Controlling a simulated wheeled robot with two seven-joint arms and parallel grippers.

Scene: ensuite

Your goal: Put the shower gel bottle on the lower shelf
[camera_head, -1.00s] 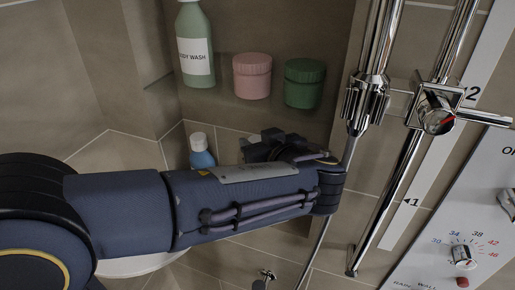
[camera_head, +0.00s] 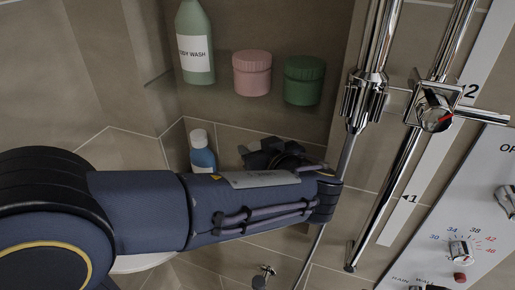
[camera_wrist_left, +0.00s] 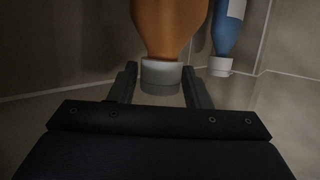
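An orange bottle with a white cap (camera_wrist_left: 160,76) is between the fingers of my left gripper (camera_wrist_left: 160,82) in the left wrist view. In the head view my left gripper (camera_head: 272,155) shows only as a dark part behind my forearm, and the orange bottle is hidden there. The lower part of the niche (camera_head: 235,142) lies under a glass shelf (camera_head: 225,104); its floor is hidden. My right gripper is not in view.
A blue bottle (camera_head: 203,158) stands in the lower niche beside my gripper, also in the left wrist view (camera_wrist_left: 228,30). The glass shelf carries a body wash bottle (camera_head: 194,40), a pink jar (camera_head: 252,74) and a green jar (camera_head: 303,82). Chrome shower pipes (camera_head: 375,60) stand at right.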

